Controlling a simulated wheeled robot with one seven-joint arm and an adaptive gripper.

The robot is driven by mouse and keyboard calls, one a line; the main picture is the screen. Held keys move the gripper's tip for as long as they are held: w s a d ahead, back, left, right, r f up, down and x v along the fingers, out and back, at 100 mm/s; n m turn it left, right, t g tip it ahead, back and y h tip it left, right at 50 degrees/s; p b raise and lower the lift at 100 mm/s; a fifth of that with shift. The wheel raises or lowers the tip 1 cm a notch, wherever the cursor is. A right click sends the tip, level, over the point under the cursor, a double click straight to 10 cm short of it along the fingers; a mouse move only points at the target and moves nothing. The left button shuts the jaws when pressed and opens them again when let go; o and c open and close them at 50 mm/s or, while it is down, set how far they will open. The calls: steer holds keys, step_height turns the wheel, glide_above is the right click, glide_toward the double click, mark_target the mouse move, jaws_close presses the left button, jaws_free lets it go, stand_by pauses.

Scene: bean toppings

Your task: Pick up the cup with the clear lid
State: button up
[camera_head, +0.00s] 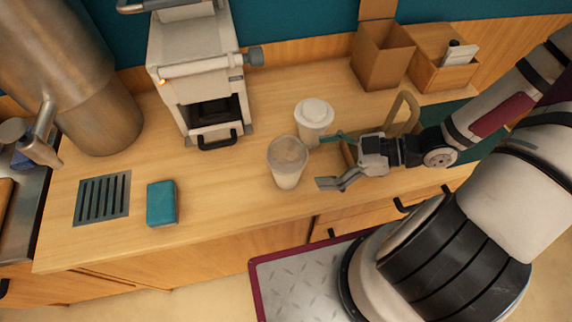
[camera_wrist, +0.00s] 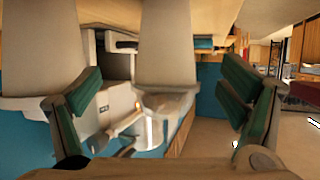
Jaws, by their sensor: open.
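The cup with the clear lid (camera_head: 287,165) stands upright on the wooden counter, left of my gripper (camera_head: 325,160). My gripper is open and empty, its two fingers pointing toward this cup, with a small gap between fingertips and cup. In the wrist view the scene is upside down, and the clear-lidded cup (camera_wrist: 168,45) appears between the open fingers, its see-through lid lowest in the picture. A second cup with a white lid (camera_head: 314,116) stands just behind it, close to the upper finger. It seems to be the cup at the left of the wrist view (camera_wrist: 40,45).
A white coffee machine (camera_head: 190,85) stands at the back. A teal sponge (camera_head: 161,203) and a drain grate (camera_head: 103,198) lie left. A wooden holder (camera_head: 405,115) is close behind my gripper; wooden boxes (camera_head: 380,60) are back right. The counter between sponge and cups is clear.

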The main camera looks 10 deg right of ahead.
mark_target(287, 182)
steer(key=x, duration=0.4)
steer(key=shift+w+a+f+p, duration=0.1)
steer(key=shift+a+p, duration=0.1)
steer(key=shift+a, duration=0.4)
steer(key=shift+a+f+p, duration=0.15)
steer(key=shift+a+p, duration=0.1)
steer(key=shift+a, duration=0.4)
steer(key=shift+w+a+f+p, duration=0.1)
steer(key=shift+a+p, duration=0.1)
steer(key=shift+a, duration=0.4)
steer(key=shift+w+a+f, duration=0.25)
steer(key=shift+a+f, duration=0.1)
steer(key=shift+a, duration=0.25)
steer(key=c, duration=1)
